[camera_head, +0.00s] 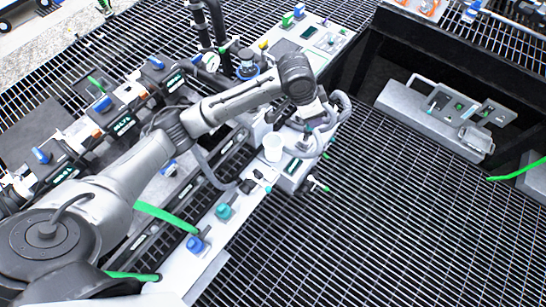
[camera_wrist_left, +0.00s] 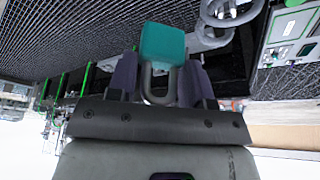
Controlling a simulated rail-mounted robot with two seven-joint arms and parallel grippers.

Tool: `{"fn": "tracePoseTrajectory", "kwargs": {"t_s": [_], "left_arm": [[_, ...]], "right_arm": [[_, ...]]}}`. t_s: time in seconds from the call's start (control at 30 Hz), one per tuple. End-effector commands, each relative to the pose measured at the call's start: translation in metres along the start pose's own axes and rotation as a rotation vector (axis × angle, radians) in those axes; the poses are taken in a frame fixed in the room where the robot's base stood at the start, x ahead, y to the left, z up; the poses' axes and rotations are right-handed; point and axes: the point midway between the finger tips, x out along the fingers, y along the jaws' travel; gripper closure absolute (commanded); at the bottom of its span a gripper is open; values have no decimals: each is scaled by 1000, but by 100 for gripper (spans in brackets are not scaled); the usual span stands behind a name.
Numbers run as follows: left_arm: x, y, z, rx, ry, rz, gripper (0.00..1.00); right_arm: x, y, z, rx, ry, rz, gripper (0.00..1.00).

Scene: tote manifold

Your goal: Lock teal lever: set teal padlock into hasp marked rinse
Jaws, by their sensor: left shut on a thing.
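In the left wrist view, the teal padlock (camera_wrist_left: 162,45) is at the tips of my left gripper (camera_wrist_left: 162,82). The gripper's purple fingers are shut on it. The padlock's grey U-shaped shackle shows between the fingers, on the side towards the wrist. In the head view my left arm reaches across the manifold to the equipment at the bench's far end. The wrist there hides most of the gripper and the padlock. I cannot read a rinse mark on any hasp or pick out the teal lever for sure. My right gripper is in neither view.
A white bench strip carries a teal knob-like piece (camera_head: 224,211) and a blue one (camera_head: 195,244). A white cup (camera_head: 273,147) and curved grey hoses (camera_head: 318,143) stand close to my left wrist. Open grating lies right, before a grey panel box (camera_head: 415,108).

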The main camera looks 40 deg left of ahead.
Motion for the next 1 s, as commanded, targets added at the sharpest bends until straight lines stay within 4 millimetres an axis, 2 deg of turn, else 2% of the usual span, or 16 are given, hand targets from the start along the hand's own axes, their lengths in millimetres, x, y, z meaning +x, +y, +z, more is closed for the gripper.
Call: {"fn": "tracePoseTrajectory", "kwargs": {"t_s": [0.03,0.17,0.3,0.5,0.7,0.83,1.0], "left_arm": [[25,-7,10,47,-3,30,83],[77,-27,40,198,4,86,83],[134,-40,83,349,11,142,83],[194,-45,143,508,20,199,83],[227,-42,184,599,26,234,83],[237,-41,197,630,28,242,83],[242,-40,203,643,29,247,83]], "right_arm": [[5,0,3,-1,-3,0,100],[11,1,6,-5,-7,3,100],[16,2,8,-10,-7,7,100],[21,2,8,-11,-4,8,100],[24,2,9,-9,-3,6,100],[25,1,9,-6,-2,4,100],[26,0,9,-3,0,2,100]]}}
